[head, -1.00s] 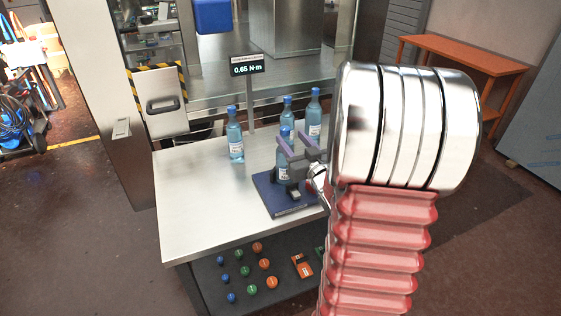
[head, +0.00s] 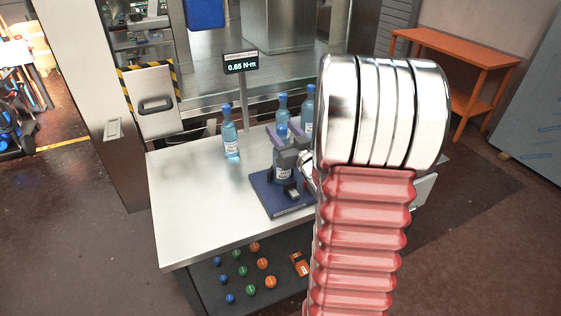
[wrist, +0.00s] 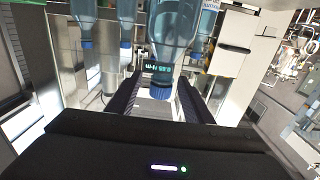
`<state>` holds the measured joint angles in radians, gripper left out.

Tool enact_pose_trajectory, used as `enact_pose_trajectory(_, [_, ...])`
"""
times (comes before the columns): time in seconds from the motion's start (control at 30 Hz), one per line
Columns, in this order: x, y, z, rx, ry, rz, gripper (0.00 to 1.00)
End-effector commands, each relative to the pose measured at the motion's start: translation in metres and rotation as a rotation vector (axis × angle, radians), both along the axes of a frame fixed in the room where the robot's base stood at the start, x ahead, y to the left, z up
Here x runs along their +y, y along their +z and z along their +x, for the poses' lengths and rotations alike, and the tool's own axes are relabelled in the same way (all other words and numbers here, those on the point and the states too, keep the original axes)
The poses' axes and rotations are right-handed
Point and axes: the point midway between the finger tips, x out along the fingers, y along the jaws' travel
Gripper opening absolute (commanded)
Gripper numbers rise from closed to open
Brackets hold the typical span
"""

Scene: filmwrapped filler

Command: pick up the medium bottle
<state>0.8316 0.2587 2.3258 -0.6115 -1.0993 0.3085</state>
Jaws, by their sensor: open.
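Several clear blue bottles with blue caps stand upright on the bench (head: 190,200). One bottle (head: 283,172) stands on a dark blue fixture plate (head: 283,204) near the bench's right side. Others stand at the left (head: 230,140), behind (head: 282,107) and at the right (head: 308,98). I cannot tell by size which is the medium one. My gripper (head: 285,134) is open at the upper part of the fixture bottle. In the wrist view my gripper (wrist: 158,98) has its fingers on either side of that bottle's cap (wrist: 160,92), with gaps visible. The arm hides part of the fixture.
A display reading 0.65 N·m (head: 241,63) stands on a post behind the bottles. Coloured round knobs (head: 242,271) are on the lower shelf. An orange table (head: 460,50) is at the back right. The bench's left part is clear.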

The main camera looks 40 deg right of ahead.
Motion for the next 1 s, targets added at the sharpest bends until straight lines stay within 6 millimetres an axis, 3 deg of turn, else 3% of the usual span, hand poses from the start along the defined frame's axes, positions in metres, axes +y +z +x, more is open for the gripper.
enact_pose_trajectory(0.33, [0.0017, 0.0, 0.001, 0.0, 0.003, 0.0, 0.46])
enact_pose_trajectory(1.0, [0.0027, -0.0001, 0.0017, 0.0, 0.005, 0.0, 0.0])
